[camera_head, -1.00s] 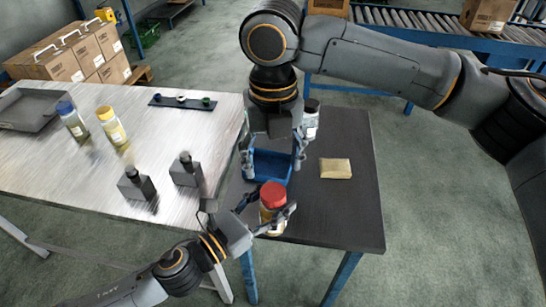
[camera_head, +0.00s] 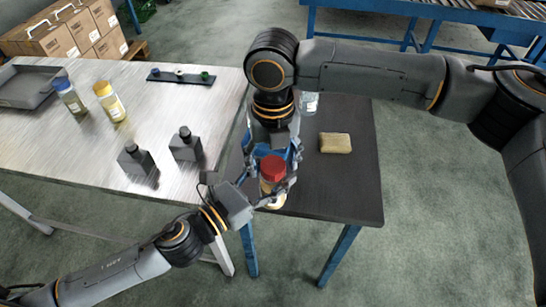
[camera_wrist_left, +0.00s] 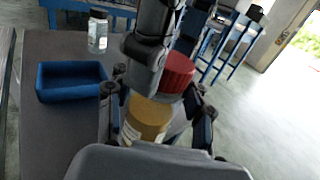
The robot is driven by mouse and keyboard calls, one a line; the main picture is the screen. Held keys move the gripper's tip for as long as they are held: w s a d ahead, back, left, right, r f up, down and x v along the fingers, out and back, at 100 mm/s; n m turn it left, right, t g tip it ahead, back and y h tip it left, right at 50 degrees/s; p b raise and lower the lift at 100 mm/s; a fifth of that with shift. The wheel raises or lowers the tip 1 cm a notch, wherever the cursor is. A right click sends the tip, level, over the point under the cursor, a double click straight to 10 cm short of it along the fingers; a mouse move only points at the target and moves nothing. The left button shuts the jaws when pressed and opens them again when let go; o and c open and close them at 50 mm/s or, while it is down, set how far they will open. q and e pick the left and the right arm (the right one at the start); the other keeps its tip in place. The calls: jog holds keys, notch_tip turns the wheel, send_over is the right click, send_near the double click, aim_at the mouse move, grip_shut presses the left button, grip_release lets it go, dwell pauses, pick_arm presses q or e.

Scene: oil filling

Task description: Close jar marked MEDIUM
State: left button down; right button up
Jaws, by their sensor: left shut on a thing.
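A jar (camera_head: 272,188) with amber contents is in my left gripper (camera_head: 270,197), which is shut on its sides above the dark table. The jar also shows in the left wrist view (camera_wrist_left: 148,118), looking tilted; its label is unreadable. A red lid (camera_head: 272,167) is at the jar's top and also shows in the wrist view (camera_wrist_left: 177,74); whether it is fully seated I cannot tell. In the wrist view part of the right arm hides the lid's left side.
A blue tray (camera_wrist_left: 72,84) and a clear jar (camera_wrist_left: 97,32) are on the dark table, with a tan block (camera_head: 335,143) at right. The pale table holds a blue-capped jar (camera_head: 69,98), a yellow-capped jar (camera_head: 110,101), black bottles (camera_head: 185,145), a lid strip (camera_head: 180,76) and a grey tray (camera_head: 28,88).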

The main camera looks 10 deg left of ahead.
jog(key=c, duration=1)
jog(key=o, duration=1.3)
jog(key=shift+c, duration=0.2)
jog(key=shift+r, duration=2.3)
jog(key=shift+c, duration=0.4)
notch_tip(320, 180, up, 4)
jog(key=shift+f, duration=0.25)
jog(key=shift+f, duration=0.1)
